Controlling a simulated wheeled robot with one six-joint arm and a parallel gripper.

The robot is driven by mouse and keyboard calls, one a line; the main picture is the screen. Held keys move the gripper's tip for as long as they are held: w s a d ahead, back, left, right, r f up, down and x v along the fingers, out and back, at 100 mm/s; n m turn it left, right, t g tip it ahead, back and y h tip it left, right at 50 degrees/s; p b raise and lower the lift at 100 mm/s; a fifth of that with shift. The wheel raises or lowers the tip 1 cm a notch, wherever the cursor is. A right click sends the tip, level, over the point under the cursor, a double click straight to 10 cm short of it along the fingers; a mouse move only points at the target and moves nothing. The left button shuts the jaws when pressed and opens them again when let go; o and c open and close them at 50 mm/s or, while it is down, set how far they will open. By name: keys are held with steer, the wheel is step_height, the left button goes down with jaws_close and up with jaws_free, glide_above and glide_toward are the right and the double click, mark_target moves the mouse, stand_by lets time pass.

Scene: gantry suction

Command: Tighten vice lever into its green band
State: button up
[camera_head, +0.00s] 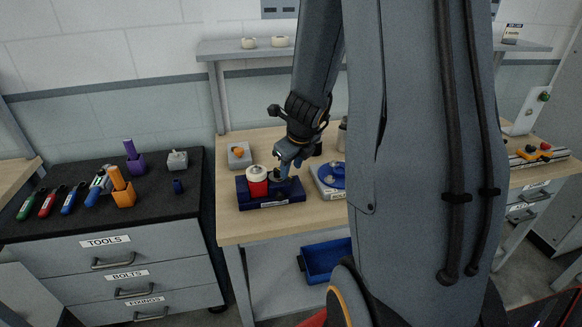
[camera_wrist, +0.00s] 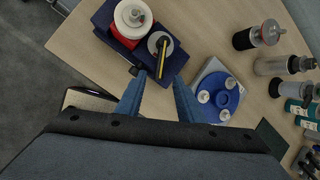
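A dark blue base block (camera_head: 270,203) with a label stands on the wooden workbench. It also shows in the wrist view (camera_wrist: 107,22). On it are a red cylinder with a white top (camera_head: 257,182) and a pale round disc (camera_wrist: 155,40). A narrow yellow-and-black lever (camera_wrist: 162,58) lies across the disc, its near end pointing towards my gripper. My gripper (camera_wrist: 159,76) is open, its two blue fingers apart on either side of the lever's near end. I cannot tell whether they touch it. In the head view my gripper (camera_head: 290,163) is over the block's right side. I cannot make out a green band.
A grey plate with a blue round fixture (camera_wrist: 221,92) stands close to the right of the block. Several bottles and cylinders (camera_wrist: 270,65) stand further right. A small grey tray with an orange thing (camera_head: 239,154) is behind. The workbench front edge (camera_head: 240,238) is near the block.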

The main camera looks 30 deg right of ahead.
steer(key=shift+p+v, duration=0.85)
steer(key=shift+v, duration=0.65)
